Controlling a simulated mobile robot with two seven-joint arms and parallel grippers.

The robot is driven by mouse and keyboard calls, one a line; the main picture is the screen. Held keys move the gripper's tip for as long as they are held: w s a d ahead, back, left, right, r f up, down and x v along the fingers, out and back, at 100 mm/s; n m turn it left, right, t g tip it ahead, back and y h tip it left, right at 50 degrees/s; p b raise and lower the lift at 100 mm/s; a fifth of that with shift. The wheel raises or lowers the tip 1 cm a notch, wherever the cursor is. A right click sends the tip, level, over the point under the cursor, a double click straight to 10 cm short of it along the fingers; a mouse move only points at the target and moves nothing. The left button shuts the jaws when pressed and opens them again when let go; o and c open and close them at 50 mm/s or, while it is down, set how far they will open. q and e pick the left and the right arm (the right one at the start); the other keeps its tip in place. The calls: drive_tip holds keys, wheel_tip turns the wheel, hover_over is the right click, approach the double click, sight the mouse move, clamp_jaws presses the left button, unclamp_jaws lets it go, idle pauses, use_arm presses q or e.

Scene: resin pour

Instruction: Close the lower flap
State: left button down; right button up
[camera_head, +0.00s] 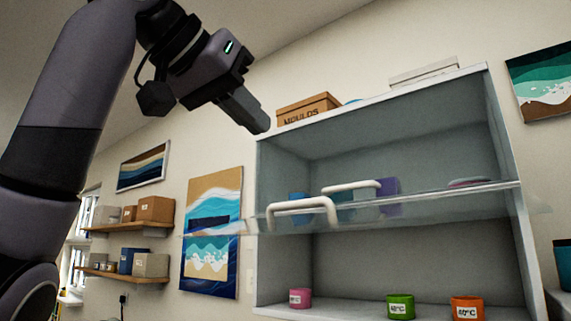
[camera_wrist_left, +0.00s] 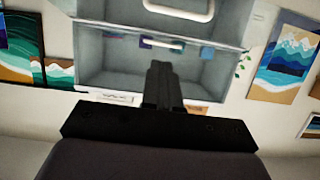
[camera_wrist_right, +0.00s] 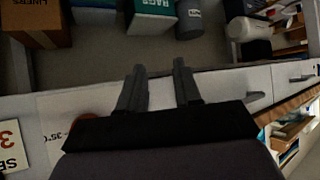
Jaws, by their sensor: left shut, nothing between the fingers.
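The wall cabinet (camera_head: 390,226) has two compartments, upper and lower, both with their fronts uncovered. Clear flap panes (camera_head: 440,200) stick out near the middle shelf, seen almost edge-on. They carry two white bar handles, a nearer one (camera_head: 302,205) and a farther one (camera_head: 351,187). I cannot tell for sure which handle belongs to the lower flap. My left gripper (camera_head: 262,124) is shut and empty, near the cabinet's upper left corner, above both handles. The left wrist view shows its fingers (camera_wrist_left: 165,80) together and a handle (camera_wrist_left: 180,12). My right gripper (camera_wrist_right: 158,88) is open and empty, seen only in the right wrist view.
Pink (camera_head: 300,298), green (camera_head: 400,306) and orange (camera_head: 467,308) pots stand in the lower compartment. A MOULDS box (camera_head: 306,108) sits on the cabinet top. Wall pictures (camera_head: 212,215) and shelves (camera_head: 128,227) are at left. Boxes (camera_wrist_right: 152,22) stand beyond my right gripper.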

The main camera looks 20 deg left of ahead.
use_arm(q)
drive_tip(key=p, duration=0.2)
hover_over(326, 205)
drive_tip(key=s+a, duration=0.3)
drive_tip(key=a, duration=0.1)
wheel_tip(326, 205, down, 3)
drive_tip(key=f, duration=0.1)
drive_tip(key=w+f, duration=0.1)
drive_tip(key=f, duration=0.1)
drive_tip(key=shift+w+d+f, duration=0.15)
drive_tip(key=shift+w+f, duration=0.15)
drive_tip(key=shift+f, duration=0.05)
drive_tip(key=shift+f, duration=0.1)
